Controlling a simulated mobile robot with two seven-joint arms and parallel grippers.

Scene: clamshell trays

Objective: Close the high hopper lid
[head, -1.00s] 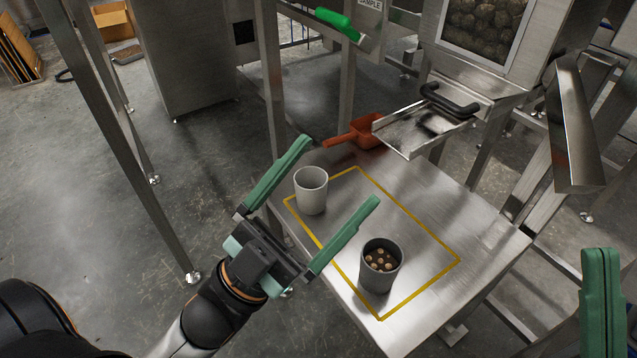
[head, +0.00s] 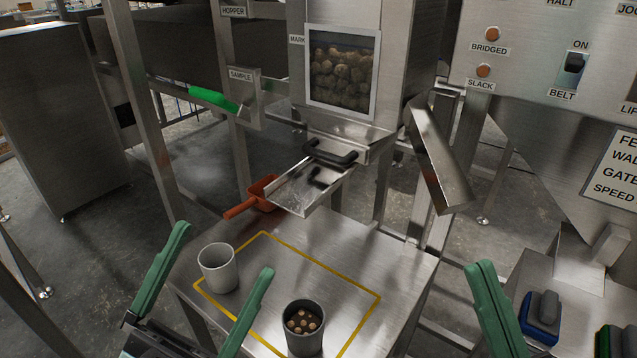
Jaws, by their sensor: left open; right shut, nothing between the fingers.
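The hopper body (head: 395,55) is a steel box with a window (head: 343,70) full of round brown lumps. Its top is cut off by the upper picture edge, so I cannot see the lid or whether it is up or down. A "HOPPER" label (head: 234,11) shows at the upper left. My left gripper (head: 225,250) is open and empty at the lower left, its fingers showing either side of the pale cup, well below the hopper. My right gripper (head: 480,266) is shut and empty at the lower right, beyond the table's right edge.
The steel table (head: 345,250) has a yellow outline around a pale cup (head: 217,268) and a grey cup (head: 304,328) holding brown lumps. A control panel (head: 530,50) is at the right.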

